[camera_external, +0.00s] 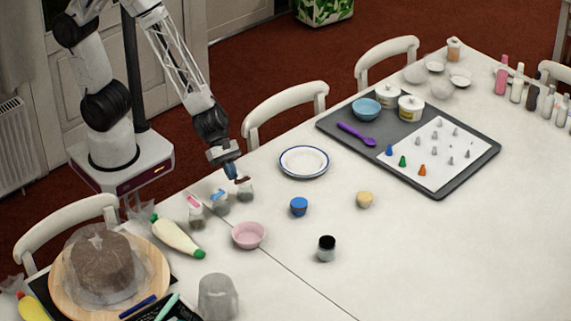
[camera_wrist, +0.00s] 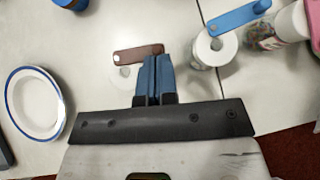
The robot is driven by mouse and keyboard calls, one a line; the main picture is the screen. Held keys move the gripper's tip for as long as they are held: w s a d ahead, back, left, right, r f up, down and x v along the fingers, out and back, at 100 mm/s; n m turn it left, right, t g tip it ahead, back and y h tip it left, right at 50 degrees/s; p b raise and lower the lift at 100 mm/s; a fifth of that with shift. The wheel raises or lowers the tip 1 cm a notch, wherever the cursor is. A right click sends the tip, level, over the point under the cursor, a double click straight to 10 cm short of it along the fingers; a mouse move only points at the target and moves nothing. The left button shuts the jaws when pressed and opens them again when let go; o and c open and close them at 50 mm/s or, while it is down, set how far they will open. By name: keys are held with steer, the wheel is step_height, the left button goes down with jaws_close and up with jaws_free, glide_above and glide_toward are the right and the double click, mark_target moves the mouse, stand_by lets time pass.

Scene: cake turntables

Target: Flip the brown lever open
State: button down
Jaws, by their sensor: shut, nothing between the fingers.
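The brown lever (camera_wrist: 136,53) shows in the wrist view as a flat bar. Its right end lies against or just beside my blue fingertips. It tops a small jar (camera_external: 245,191) at the table's back edge, where the lever (camera_external: 243,180) shows only as a small dark-red strip. My gripper (camera_external: 233,176) is shut and empty, pointing down just at the jar's top; it also shows in the wrist view (camera_wrist: 154,62). I cannot tell whether the fingers touch the lever. The jar body is mostly hidden under the lever and fingers in the wrist view.
A blue-lever jar (camera_external: 219,204) and a pink-lever jar (camera_external: 195,213) stand close to the left. A blue-rimmed plate (camera_external: 304,162) lies to the right. A blue cup (camera_external: 299,206) and pink bowl (camera_external: 249,235) stand in front. A chair (camera_external: 285,113) stands behind the table.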

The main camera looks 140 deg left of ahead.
steer(key=shift+s, duration=0.1)
stand_by(0.3)
steer(key=s+d+r, duration=0.2)
steer(key=s+r, duration=0.5)
steer(key=s, duration=0.3)
steer(key=shift+s, duration=0.35)
stand_by(0.3)
steer(key=shift+r, duration=0.1)
